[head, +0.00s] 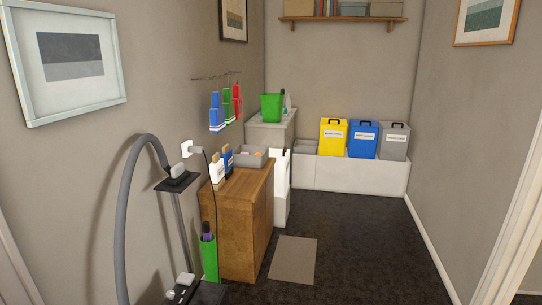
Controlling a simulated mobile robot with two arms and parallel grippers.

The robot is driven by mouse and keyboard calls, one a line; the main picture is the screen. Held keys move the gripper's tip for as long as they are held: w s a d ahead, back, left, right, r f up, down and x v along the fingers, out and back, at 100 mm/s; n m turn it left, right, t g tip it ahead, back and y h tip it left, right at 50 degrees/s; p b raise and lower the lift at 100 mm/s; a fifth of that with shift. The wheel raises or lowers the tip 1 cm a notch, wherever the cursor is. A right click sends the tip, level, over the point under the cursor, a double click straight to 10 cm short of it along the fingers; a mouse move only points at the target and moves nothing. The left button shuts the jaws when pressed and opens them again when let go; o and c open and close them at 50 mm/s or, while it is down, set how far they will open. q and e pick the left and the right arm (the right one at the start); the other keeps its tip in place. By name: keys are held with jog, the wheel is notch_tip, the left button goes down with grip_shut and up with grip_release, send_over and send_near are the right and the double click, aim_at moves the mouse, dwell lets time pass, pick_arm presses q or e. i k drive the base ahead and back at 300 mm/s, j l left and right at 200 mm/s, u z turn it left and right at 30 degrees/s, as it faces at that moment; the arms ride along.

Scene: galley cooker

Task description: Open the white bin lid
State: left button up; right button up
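I cannot make out a clearly separate white bin with a lid. A long low white box (357,176) stands along the back wall, with a seam near its left end. A white-fronted unit (283,187) stands partly hidden behind the wooden cabinet. A yellow bin (333,145), a blue bin (363,147) and a grey bin (393,148) stand on the white box, each with a dark handle on top and a white label. Neither of my grippers is in view.
A wooden cabinet (235,225) with a grey tray (254,152) and bottles juts from the left wall. A green bucket (272,107) sits on a counter behind it. A grey hose (126,200) stands at front left. Dark floor around the mat (293,259) is clear.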

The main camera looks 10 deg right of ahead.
aim_at(280, 154)
jog(key=i+l+z, duration=0.3)
jog(key=i, duration=0.15)
jog(key=i+l+z, duration=0.15)
jog(key=i+z, duration=0.5)
jog(key=i, duration=1.9)
jog(key=i+l+u, duration=0.15)
jog(key=i+u, duration=0.2)
jog(key=i, duration=0.35)
jog(key=i+l+u, duration=0.4)
jog(key=i, duration=0.25)
jog(key=i+l+u, duration=0.35)
jog(key=i+l, duration=0.15)
jog(key=i, duration=0.1)
